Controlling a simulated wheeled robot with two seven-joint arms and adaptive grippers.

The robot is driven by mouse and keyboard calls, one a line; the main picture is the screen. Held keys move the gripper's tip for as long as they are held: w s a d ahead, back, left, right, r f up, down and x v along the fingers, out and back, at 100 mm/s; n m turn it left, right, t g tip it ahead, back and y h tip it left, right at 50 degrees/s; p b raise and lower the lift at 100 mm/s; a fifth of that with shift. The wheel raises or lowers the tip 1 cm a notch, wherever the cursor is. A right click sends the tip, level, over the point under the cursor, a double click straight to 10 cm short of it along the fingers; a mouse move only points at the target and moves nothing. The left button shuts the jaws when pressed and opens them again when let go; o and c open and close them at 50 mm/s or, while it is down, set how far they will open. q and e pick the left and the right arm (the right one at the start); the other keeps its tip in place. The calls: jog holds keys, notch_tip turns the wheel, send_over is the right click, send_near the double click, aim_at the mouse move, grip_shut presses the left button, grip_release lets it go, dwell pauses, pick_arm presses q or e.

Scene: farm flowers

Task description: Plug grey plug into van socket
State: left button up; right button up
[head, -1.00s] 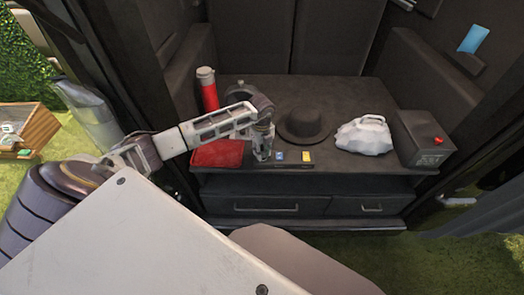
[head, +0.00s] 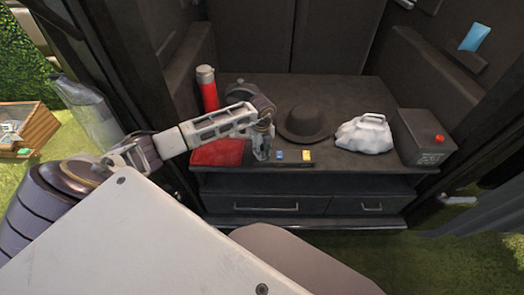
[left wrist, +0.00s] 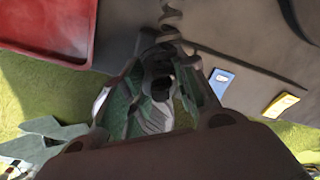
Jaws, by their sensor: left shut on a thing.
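My left gripper (head: 263,154) is at the front edge of the van's dark shelf (head: 350,93), beside the red tray. It also shows in the left wrist view (left wrist: 155,108), where it is shut on a dark grey piece, which looks like the grey plug (left wrist: 158,62). A coiled dark cord (left wrist: 172,16) runs up from this piece. The fingers hide much of the plug. To the right of the gripper, a blue piece (head: 280,155) and a yellow piece (head: 306,155) sit on a dark strip at the shelf edge. I cannot make out the socket. My right gripper is not in view.
A red tray (head: 216,153) lies left of the gripper, with a red flask (head: 208,92) behind it. Drawers (head: 265,206) are below.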

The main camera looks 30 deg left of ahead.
pick_arm(q)
jog(key=shift+f, duration=0.15)
jog(key=o, duration=1)
jog(key=shift+r, duration=3.75)
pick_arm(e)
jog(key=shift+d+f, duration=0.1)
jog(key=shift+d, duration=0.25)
pick_arm(q)
jog(key=shift+d, duration=0.1)
